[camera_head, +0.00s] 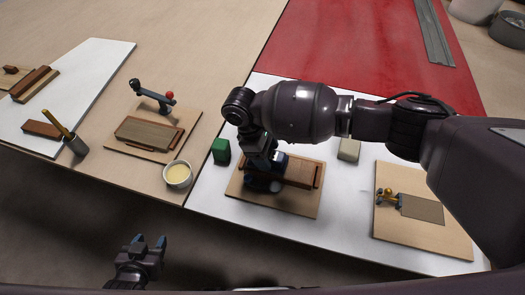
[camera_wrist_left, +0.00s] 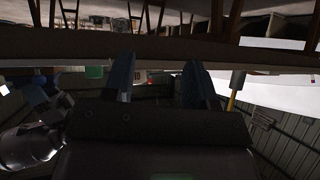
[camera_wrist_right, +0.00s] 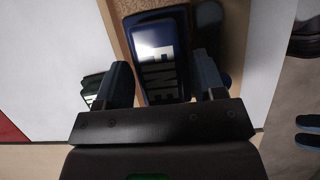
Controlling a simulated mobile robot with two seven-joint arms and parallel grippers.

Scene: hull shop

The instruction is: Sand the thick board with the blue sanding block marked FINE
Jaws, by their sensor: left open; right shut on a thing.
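The blue sanding block (camera_wrist_right: 158,50) shows between the fingers of my right gripper (camera_wrist_right: 163,85) in the right wrist view, its FINE lettering facing the camera. In the head view, my right gripper (camera_head: 264,168) is shut on the block (camera_head: 281,159), over the left part of a thick brown board (camera_head: 299,172). The arm partly hides both. The board lies on a wooden base (camera_head: 295,203) with end strips. I cannot tell whether the block touches the board. My left gripper (camera_head: 150,246) is open and empty, in front of the table; its fingers show in the left wrist view (camera_wrist_left: 158,85).
A green block (camera_head: 221,150) stands left of the base, a pale block (camera_head: 348,149) behind right. A clamp board with a thin sheet (camera_head: 422,209) lies right. Left are a cream bowl (camera_head: 177,174), another board with a clamp (camera_head: 149,133), and a cup with a brush (camera_head: 76,146).

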